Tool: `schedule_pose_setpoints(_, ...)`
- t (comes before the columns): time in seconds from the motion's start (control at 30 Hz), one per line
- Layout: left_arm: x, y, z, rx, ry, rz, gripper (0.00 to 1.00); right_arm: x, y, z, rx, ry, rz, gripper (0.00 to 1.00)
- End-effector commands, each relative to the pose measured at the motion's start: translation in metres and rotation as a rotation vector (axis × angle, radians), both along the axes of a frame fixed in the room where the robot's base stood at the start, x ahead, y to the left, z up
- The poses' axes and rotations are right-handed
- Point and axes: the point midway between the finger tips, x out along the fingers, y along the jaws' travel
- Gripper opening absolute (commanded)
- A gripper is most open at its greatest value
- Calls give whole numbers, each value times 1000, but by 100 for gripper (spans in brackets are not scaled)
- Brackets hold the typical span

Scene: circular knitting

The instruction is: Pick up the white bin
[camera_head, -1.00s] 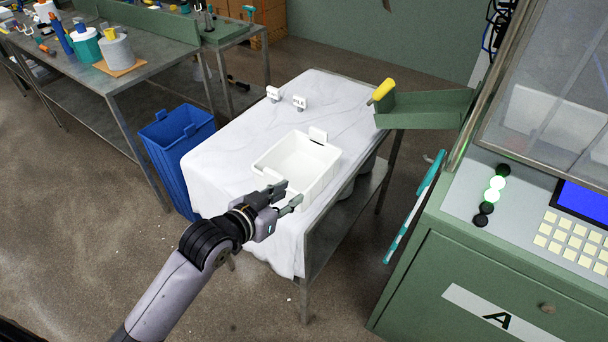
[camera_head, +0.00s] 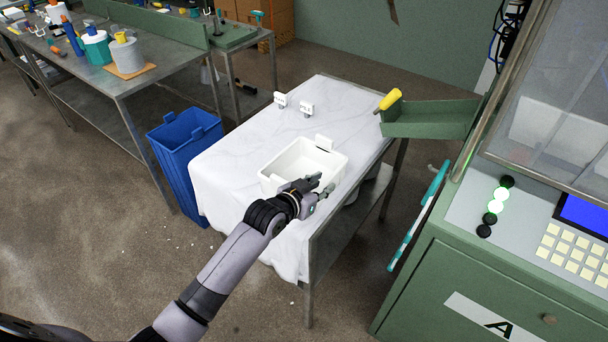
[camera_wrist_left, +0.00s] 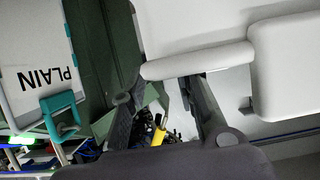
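The white bin (camera_head: 293,157) stands upright and open on the white cloth-covered table (camera_head: 232,150); its inside looks empty. My left gripper (camera_head: 320,186) is at the bin's near right corner, its fingers apart and pointing right. It hides part of the near side. In the left wrist view, the two dark fingers of the left gripper (camera_wrist_left: 163,90) are spread, with a rounded white edge (camera_wrist_left: 198,61), seemingly the bin's rim, just beyond their tips. Whether they touch it cannot be told. My right gripper is not in view.
A blue bin (camera_head: 186,145) stands left of the table. Small white label stands (camera_head: 306,108) and a green chute (camera_head: 430,118) with a yellow-handled tool (camera_head: 390,99) are at the back. The green machine (camera_head: 460,275) closes off the right side.

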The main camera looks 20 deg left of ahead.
Motion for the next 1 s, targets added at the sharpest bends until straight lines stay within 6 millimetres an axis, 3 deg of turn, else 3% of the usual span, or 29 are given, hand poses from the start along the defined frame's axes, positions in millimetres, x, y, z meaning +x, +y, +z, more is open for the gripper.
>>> schedule_pose_setpoints(0.23,26,-6,-11,-1,0,0,28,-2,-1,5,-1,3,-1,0)
schedule_pose_setpoints(0.57,30,-8,-14,0,0,0,28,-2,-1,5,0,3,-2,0)
schedule_pose_setpoints(1.0,30,-7,-14,0,0,0,0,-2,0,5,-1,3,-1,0)
